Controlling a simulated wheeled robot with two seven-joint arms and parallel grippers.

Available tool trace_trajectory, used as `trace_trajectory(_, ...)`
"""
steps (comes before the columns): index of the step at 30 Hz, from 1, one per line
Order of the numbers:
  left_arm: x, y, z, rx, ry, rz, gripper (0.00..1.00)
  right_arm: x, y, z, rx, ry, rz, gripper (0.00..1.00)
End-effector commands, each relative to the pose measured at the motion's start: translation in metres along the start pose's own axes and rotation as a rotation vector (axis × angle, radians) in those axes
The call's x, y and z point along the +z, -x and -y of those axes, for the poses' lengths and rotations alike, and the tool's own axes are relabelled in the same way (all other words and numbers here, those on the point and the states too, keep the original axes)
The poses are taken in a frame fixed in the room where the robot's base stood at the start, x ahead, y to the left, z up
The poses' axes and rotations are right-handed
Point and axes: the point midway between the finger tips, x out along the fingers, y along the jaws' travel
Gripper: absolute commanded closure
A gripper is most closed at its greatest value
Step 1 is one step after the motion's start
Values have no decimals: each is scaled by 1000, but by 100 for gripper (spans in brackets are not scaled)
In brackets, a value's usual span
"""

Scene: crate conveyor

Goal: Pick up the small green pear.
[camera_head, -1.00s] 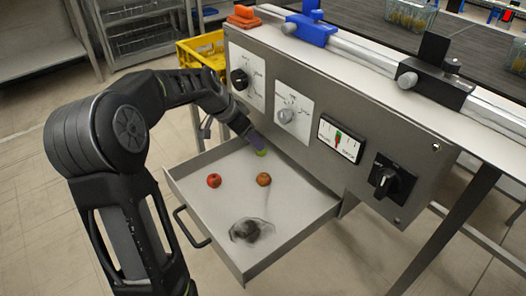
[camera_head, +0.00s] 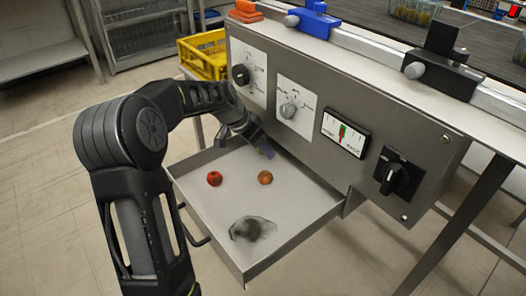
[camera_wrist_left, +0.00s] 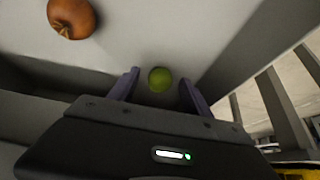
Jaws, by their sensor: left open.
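The small green pear (camera_wrist_left: 160,79) lies on the drawer floor in the left wrist view, seen as a round green shape. My left gripper (camera_wrist_left: 158,88) is open, with one finger on each side of the pear and visible gaps to both. I cannot tell whether the fingertips are down at the pear's height. In the head view my left gripper (camera_head: 266,150) is at the drawer's back corner by the panel, and the pear is hidden there. My right gripper is not in view.
The open drawer (camera_head: 205,213) also holds a red fruit (camera_head: 214,178), an orange-brown fruit (camera_head: 265,177) and a grey blurred item (camera_head: 252,229). The control panel (camera_head: 330,105) rises behind the drawer. A yellow crate (camera_head: 203,55) stands behind on the left.

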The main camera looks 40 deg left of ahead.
Motion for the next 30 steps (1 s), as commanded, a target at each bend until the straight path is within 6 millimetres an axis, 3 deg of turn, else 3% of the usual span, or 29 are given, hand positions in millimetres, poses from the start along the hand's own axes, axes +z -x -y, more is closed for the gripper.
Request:
trace_trajectory(15,0,1,0,0,0,0,43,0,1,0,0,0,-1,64)
trace_trajectory(30,0,1,0,0,0,0,83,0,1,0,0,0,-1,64)
